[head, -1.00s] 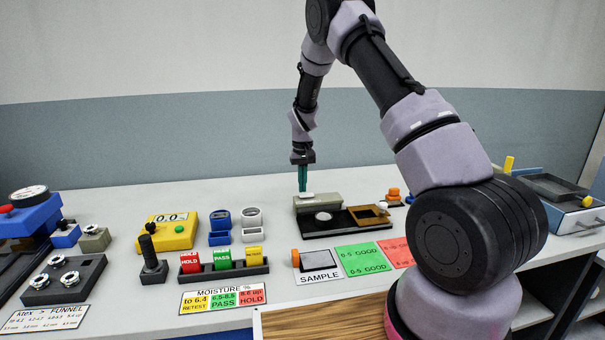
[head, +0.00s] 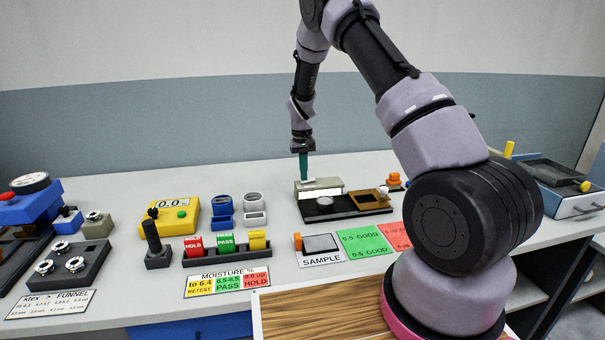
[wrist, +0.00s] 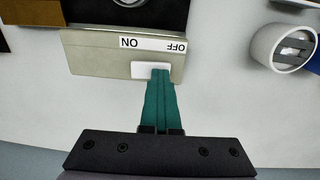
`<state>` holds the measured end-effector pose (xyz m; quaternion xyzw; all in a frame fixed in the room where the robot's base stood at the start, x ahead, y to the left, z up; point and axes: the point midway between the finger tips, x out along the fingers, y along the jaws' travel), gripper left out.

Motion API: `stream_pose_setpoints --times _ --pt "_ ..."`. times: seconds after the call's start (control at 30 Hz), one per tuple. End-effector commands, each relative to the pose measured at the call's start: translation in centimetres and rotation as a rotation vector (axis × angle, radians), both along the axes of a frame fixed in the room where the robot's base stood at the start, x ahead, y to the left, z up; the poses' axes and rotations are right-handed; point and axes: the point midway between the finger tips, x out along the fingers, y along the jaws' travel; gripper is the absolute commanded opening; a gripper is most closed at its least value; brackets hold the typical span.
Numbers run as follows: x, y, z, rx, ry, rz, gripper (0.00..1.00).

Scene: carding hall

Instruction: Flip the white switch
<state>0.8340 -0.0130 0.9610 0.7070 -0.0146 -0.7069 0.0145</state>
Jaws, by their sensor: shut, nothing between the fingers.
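The white switch (wrist: 141,71) sits on top of a beige-grey box (wrist: 90,58), between a printed ON on the picture's left and OFF on its right in the wrist view.
A yellow meter (head: 171,216) and blue and grey holders stand to the left. A grey cup (wrist: 283,46) is near my gripper. Bare table lies behind the box.

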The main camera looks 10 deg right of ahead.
Motion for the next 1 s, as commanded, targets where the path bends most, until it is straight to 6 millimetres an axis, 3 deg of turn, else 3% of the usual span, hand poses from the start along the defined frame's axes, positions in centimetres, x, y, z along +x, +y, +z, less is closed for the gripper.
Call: stream_pose_setpoints --times 0.3,0.67,0.83,1.0 --pt "-0.1 -1.4 0.4 -0.002 0.002 -0.001 0.0" --pt "-0.1 -1.4 0.6 -0.001 0.001 -0.001 0.0" --pt "-0.2 -1.3 2.4 -0.001 -0.001 -0.001 0.0" --pt "-0.4 -0.9 6.1 0.0 -0.003 -0.002 0.0"
